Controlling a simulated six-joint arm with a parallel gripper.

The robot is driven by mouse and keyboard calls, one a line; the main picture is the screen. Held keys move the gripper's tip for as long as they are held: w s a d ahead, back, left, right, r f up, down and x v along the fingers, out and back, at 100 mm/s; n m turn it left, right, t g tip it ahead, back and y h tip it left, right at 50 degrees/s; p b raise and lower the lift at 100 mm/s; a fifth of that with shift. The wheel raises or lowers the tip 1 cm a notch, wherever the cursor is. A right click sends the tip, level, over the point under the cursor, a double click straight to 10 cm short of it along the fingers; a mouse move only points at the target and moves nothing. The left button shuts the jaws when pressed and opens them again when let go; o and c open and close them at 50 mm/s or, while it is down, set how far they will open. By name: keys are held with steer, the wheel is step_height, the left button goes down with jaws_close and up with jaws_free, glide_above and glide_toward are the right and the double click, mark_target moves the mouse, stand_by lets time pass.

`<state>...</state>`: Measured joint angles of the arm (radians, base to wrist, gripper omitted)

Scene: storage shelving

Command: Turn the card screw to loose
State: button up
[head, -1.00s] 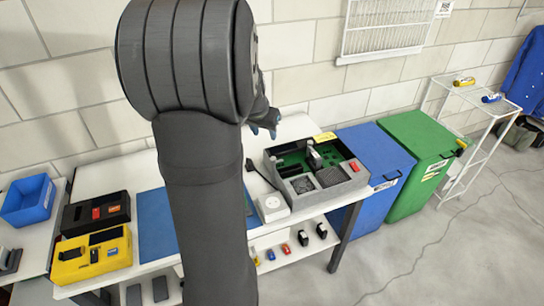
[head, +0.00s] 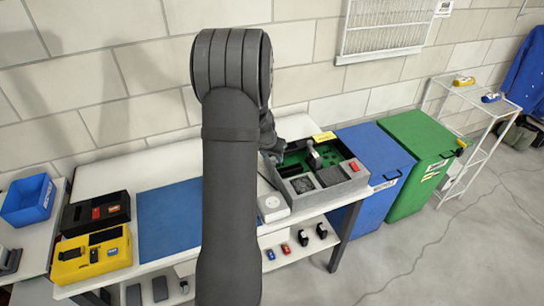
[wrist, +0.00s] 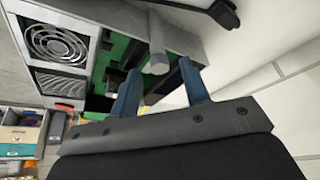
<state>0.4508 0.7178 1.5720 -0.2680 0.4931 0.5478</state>
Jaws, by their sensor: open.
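A grey open-topped case (head: 334,192) with a green circuit board (head: 345,149) inside stands at the right end of the white table. In the wrist view, my gripper (wrist: 157,68) is open, its two blue fingers apart at the case's edge. A grey cylinder (wrist: 158,48), perhaps the card screw, shows between and just beyond the fingertips. I cannot tell whether the fingers touch it. Dark card-like parts (wrist: 112,80) and the green board lie left of the fingers. In the head view the fingertips are hidden at the case's left side.
A round fan grille (wrist: 57,42) is in the case. A black cable part (wrist: 224,13) lies near its edge. A white box (head: 271,205) stands left of the case. A blue mat (head: 168,212) and a yellow tray (head: 70,269) are further left. Blue (head: 378,160) and green bins (head: 423,150) stand right.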

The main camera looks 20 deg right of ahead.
steer(key=shift+w+f, duration=0.1)
steer(key=shift+f, duration=0.25)
steer(key=shift+c, duration=0.4)
jaws_close()
